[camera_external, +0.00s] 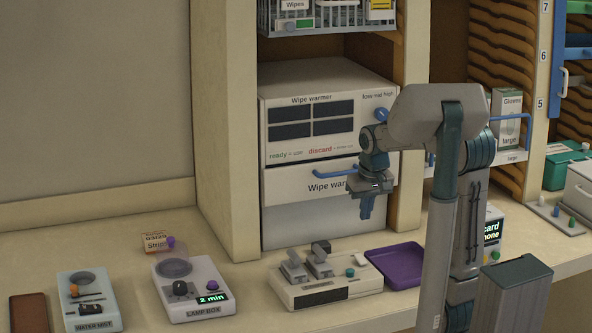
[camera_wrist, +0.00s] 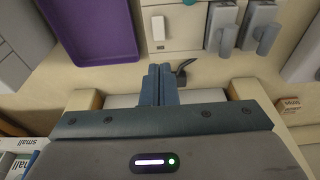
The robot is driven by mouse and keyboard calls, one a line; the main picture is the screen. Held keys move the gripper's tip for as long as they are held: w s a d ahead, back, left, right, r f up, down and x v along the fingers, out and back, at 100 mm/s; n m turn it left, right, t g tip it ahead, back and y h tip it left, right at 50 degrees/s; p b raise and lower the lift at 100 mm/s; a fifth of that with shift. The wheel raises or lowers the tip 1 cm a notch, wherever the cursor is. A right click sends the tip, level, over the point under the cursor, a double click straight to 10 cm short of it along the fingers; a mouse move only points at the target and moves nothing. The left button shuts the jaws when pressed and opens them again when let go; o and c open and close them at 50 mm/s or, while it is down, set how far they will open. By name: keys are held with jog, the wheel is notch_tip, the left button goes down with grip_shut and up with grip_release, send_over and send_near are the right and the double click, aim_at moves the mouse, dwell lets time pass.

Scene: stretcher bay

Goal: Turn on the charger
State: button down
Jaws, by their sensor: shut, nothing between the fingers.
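A low cream unit (camera_external: 325,292) with two grey pieces (camera_external: 294,266) standing on it sits on the counter below the wipe warmer. It looks like the charger, but its front label is too small to read. It has a teal knob (camera_external: 350,272) and a small white switch (camera_external: 361,258) at its back right corner. In the wrist view the switch (camera_wrist: 158,28) lies beyond my fingertips; its on or off position cannot be told. My gripper (camera_external: 366,212) is shut and empty, pointing down above and behind the unit. It also shows in the wrist view (camera_wrist: 160,70).
A purple tray (camera_external: 394,267) lies right of the unit. A lamp box (camera_external: 188,292) showing "2 min" and a water unit (camera_external: 88,300) stand left. The wipe warmer (camera_external: 310,120) is behind my gripper. A black plug with a cable (camera_wrist: 180,74) lies near my fingertips in the wrist view.

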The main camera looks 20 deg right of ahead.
aim_at(360, 258)
jog(key=p+x, duration=0.1)
jog(key=x, duration=1)
jog(key=shift+f, duration=0.4)
jog(key=shift+w, duration=0.1)
jog(key=shift+w+f+g+p, duration=0.15)
jog(key=shift+f+g+p, duration=0.05)
jog(key=shift+g+p, duration=0.35)
jog(key=shift+f, duration=0.25)
jog(key=shift+s+b, duration=0.3)
jog(key=shift+s, duration=0.65)
